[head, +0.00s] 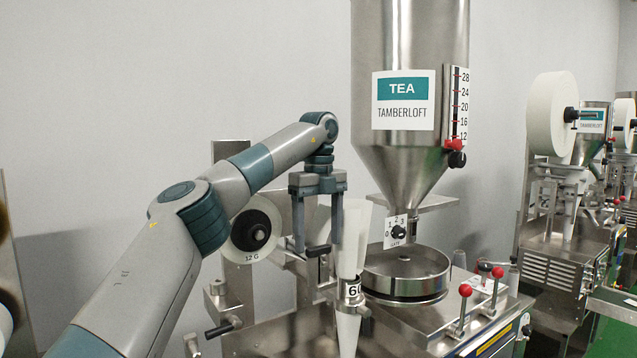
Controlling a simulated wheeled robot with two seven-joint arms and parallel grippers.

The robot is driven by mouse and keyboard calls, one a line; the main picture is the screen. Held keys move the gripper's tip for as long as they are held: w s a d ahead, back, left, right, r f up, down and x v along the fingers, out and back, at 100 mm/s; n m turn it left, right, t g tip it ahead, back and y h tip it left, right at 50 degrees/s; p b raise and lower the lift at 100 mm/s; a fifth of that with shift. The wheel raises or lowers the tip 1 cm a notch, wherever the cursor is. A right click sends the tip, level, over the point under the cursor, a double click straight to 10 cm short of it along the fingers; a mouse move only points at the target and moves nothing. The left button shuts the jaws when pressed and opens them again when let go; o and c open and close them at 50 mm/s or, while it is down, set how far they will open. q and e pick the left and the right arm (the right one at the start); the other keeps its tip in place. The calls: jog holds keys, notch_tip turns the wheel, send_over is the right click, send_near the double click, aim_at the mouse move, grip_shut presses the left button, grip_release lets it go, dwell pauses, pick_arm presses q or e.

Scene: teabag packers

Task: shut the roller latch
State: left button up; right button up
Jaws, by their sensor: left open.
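My left gripper (317,240) points down over the packing machine with its two fingers apart. A short lever with a black grip (319,251) shows at the fingertips, between or just behind them. It looks like the roller latch, but I cannot tell whether it is raised or closed. The fingers do not visibly hold it, and contact cannot be made out. The rollers themselves are hidden or too small to tell. My right gripper is out of view.
A white forming tube (353,240) stands right beside the gripper. A white reel (262,222) is behind my arm. The steel TEA hopper (405,165) and round pan (395,288) are to the right. Red-knobbed levers (464,291) stand at the front right.

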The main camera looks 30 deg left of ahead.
pick_arm(q)
notch_tip(320, 180, up, 7)
jog(key=p, duration=0.2)
notch_tip(320, 180, up, 8)
jog(key=f+p, duration=0.1)
jog(key=p, duration=0.3)
send_over(319, 247)
jog(key=shift+a+r+p, duration=0.1)
jog(key=shift+r+p, duration=0.8)
jog(key=shift+r, duration=0.25)
